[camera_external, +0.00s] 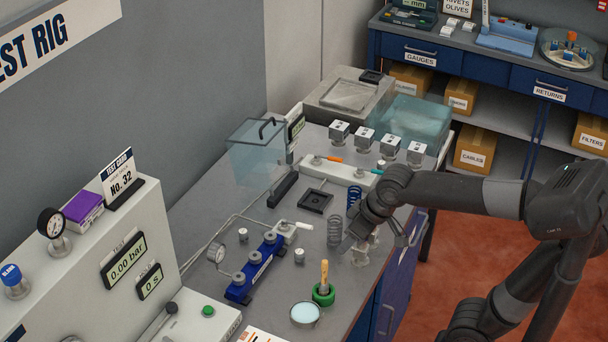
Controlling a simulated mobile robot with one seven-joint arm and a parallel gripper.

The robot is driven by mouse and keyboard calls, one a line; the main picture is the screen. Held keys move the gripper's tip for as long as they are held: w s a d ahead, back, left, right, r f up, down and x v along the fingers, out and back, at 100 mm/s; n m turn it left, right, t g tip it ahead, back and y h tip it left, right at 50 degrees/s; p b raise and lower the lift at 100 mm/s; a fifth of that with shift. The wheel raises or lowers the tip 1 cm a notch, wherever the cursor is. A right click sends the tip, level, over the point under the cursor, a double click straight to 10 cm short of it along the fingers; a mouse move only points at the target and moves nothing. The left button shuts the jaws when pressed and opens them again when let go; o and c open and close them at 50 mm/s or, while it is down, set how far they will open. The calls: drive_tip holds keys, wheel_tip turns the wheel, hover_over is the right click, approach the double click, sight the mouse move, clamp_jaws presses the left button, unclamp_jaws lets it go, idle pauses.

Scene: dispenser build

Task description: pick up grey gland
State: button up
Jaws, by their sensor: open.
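My gripper (360,243) is over the front right part of the grey bench, pointing down, with its jaws open. A small pale grey metal piece (360,258) sits on the bench just below the fingertips, partly hidden by them; it may be the grey gland. Two other small grey cylindrical pieces stand on the bench to the left, one (299,256) near the blue manifold block and one (243,235) behind it. I cannot tell for certain which piece is the gland.
A grey spring (334,232) stands close left of my gripper, and a blue spring (353,197) stands behind. A green ring with a wooden-handled tool (323,292) and a round dish (305,313) are in front. The blue manifold (252,272) lies left. A black square tray (314,201) lies farther back.

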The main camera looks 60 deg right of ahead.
drive_tip(key=w+d, duration=0.2)
drive_tip(key=w, duration=0.7)
drive_tip(key=m+g+h, duration=0.1)
drive_tip(key=m+g, duration=0.1)
drive_tip(key=m, duration=0.1)
approach(243, 231)
drive_tip(key=x, duration=0.4)
drive_tip(key=shift+w+a+f, duration=0.15)
drive_tip(key=shift+w+f, duration=0.05)
drive_tip(key=shift+f, duration=0.2)
drive_tip(key=shift+x, duration=2.65)
drive_tip(key=shift+s, duration=0.1)
drive_tip(key=shift+c, duration=0.4)
drive_tip(key=c, duration=1)
drive_tip(key=shift+o, duration=0.2)
